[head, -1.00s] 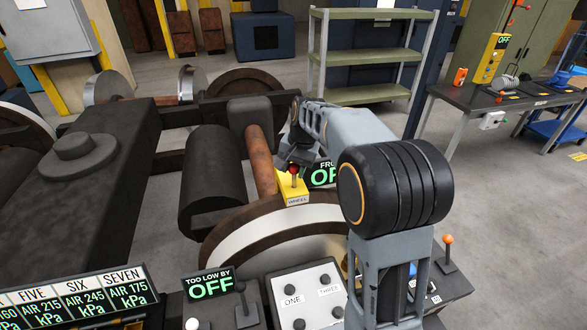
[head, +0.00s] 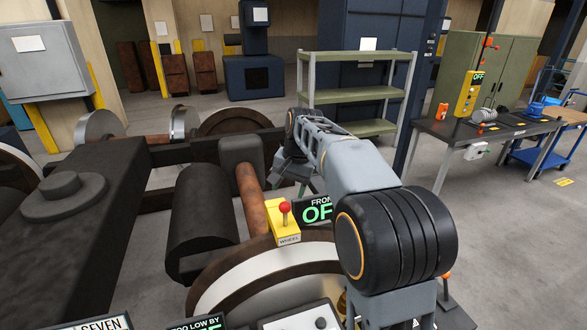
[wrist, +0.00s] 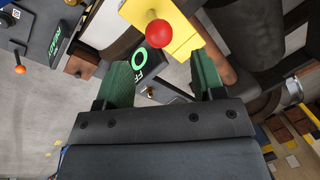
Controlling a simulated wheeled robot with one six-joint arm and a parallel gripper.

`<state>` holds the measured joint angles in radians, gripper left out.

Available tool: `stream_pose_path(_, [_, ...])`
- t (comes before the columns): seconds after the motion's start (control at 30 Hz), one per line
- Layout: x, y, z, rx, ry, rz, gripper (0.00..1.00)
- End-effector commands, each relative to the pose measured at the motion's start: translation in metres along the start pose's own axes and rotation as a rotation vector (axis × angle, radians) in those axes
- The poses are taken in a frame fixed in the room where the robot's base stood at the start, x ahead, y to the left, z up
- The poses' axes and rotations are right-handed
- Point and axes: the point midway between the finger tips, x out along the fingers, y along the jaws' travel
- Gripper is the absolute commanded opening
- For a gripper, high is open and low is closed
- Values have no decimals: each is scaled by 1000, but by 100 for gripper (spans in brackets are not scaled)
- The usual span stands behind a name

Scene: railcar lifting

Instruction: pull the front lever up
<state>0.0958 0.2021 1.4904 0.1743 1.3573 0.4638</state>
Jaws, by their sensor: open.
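A display reading FRONT and OFF (head: 318,210) stands behind a yellow box marked WHEEL (head: 285,229), partly hidden by my arm. A short lever with a red ball (head: 285,207) rises from that box. In the wrist view the red ball (wrist: 158,33) is ahead of my jaws, apart from them, and the OFF display (wrist: 138,65) shows between the fingers. My gripper (wrist: 162,62) is open and empty; in the head view its dark fingers (head: 288,170) are beyond the red ball. I cannot tell which lever belongs to the FRONT display.
An orange-ball lever (wrist: 19,69) stands on a dark panel at the wrist view's left edge. The brown-rimmed wheel (head: 220,285) and dark cylinder (head: 203,220) lie left of my arm. A green shelf rack (head: 355,95) and dark workbench (head: 490,135) stand farther back.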

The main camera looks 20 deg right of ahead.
Motion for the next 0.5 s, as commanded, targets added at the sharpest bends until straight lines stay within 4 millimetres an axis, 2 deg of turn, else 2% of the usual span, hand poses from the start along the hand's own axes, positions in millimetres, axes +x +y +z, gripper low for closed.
stream_pose_path(0.03, [-11, 0, -1, 1, 4, -2, 62])
stream_pose_path(0.2, [-40, 0, 0, 0, 2, -1, 62])
stream_pose_path(0.3, [-53, 0, 0, 0, 2, -1, 62])
stream_pose_path(0.5, [-66, 0, 0, 1, 0, 0, 62])
